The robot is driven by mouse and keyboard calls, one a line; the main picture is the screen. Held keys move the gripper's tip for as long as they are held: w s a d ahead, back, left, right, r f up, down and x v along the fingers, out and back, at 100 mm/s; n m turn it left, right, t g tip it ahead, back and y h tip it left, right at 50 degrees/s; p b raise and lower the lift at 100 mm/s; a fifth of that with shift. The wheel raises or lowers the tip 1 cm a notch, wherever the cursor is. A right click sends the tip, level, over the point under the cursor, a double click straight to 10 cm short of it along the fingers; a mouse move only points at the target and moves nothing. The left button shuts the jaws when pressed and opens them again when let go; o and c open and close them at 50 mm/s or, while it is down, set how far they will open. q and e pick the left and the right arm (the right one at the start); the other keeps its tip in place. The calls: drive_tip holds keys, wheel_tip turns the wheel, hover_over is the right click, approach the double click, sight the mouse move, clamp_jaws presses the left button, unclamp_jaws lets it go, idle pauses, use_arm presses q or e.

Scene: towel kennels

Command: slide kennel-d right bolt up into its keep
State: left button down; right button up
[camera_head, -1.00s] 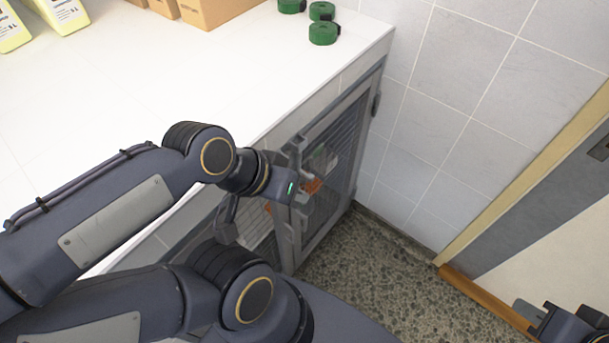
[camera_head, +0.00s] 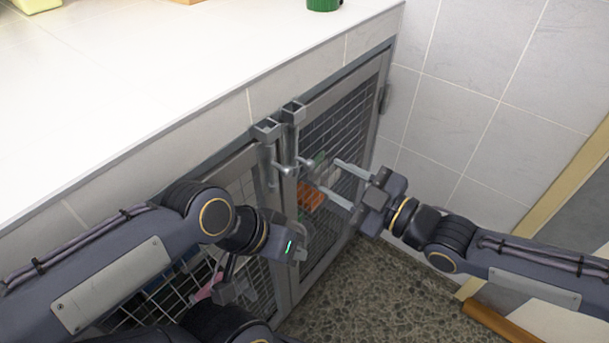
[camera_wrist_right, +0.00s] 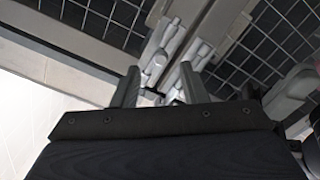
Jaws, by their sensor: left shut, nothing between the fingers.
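Two mesh kennel doors meet in the middle of the head view, each with an upright bolt near the meeting edge. The right bolt (camera_head: 307,164) has a round knob and stands under its bracket-like keep (camera_head: 293,112). The left bolt (camera_head: 284,170) stands beside it, under its own keep (camera_head: 267,129). My right gripper (camera_head: 330,175) is open, its fingers pointing at the right bolt's knob from the right, apart from it. In the right wrist view the bolts show beyond the open fingers (camera_wrist_right: 160,85). My left gripper (camera_head: 298,254) is shut and empty, low before the doors, its tips unclear.
The white counter (camera_head: 150,90) overhangs the doors. A tiled wall (camera_head: 465,110) closes the right side. Orange items (camera_head: 311,197) lie behind the right door's mesh, and a pink item (camera_head: 209,287) shows behind the left one. Speckled floor (camera_head: 370,300) is clear below.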

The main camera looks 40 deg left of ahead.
sight(304, 160)
drive_tip(key=a+b, duration=0.1)
drive_tip(key=a, duration=0.7)
drive_tip(key=shift+w, duration=0.2)
clamp_jaws()
